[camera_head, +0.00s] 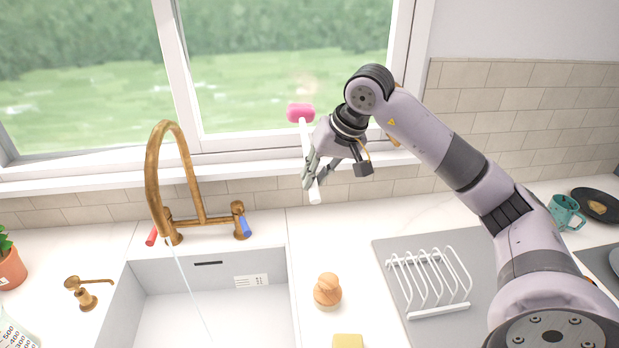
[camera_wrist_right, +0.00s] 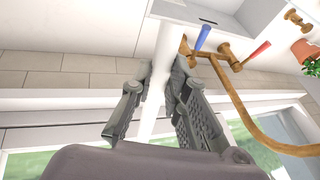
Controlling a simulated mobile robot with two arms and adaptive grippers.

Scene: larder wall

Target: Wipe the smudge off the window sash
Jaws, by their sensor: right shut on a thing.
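The window sash (camera_head: 411,45) is white and frames the right pane of the window behind the sink. A faint pale brownish patch (camera_head: 307,84) shows on the glass just above the pink head; it may be the smudge. My right gripper (camera_head: 316,176) is shut on the white handle of a wiper with a pink head (camera_head: 300,112). The wiper is nearly upright, head up, in front of the window; I cannot tell whether the head touches the glass. In the right wrist view the white handle (camera_wrist_right: 171,38) runs between the fingers (camera_wrist_right: 158,92). My left gripper is not in view.
A brass tap (camera_head: 160,180) with a thin water stream stands left of the gripper, over the white sink (camera_head: 140,315). A wooden-knobbed brush (camera_head: 327,291), a yellow sponge (camera_head: 348,341), a white rack (camera_head: 430,283) and a teal mug (camera_head: 565,212) stand on the counter.

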